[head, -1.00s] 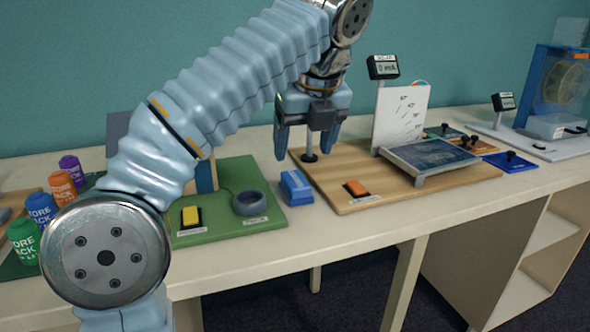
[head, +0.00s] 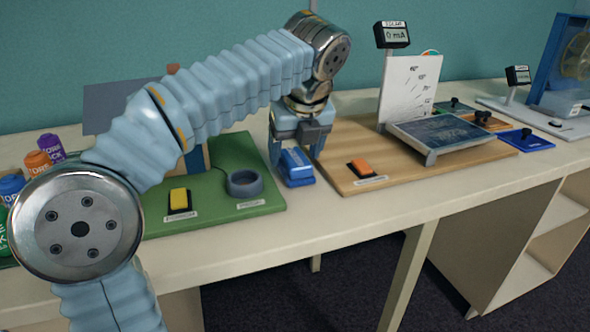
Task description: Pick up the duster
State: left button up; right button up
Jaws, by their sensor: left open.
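The duster, a small blue block (head: 296,168), sits on the table between the green board and the wooden board. My left gripper (head: 297,158) is open, pointing down, right at the duster. One finger shows at the duster's left side and the other just behind its right side. I cannot tell whether the fingers touch it. My right gripper is not in view.
The green board (head: 262,205) with a yellow switch (head: 179,200) and grey ring (head: 243,183) lies to the left. The wooden board (head: 345,190) with an orange switch (head: 361,167) and solar panel (head: 440,133) lies to the right. Coloured cans (head: 38,162) stand far left.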

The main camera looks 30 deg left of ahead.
aim_at(305, 163)
pick_arm(q)
jog(key=x, duration=0.2)
jog(key=shift+f, duration=0.3)
jog(key=c, duration=0.9)
jog(key=shift+r, duration=0.15)
notch_tip(305, 163, up, 3)
jog(key=shift+w+r+p, duration=0.1)
jog(key=shift+r+p, duration=0.1)
jog(key=shift+p, duration=0.35)
jog(key=d+r, duration=0.1)
jog(key=r, duration=0.1)
jog(key=s+d+r+p, duration=0.1)
jog(key=d+r, duration=0.1)
jog(key=shift+s, duration=0.25)
jog(key=s+d+r, duration=0.5)
jog(key=d, duration=0.4)
jog(key=shift+d+r, duration=0.2)
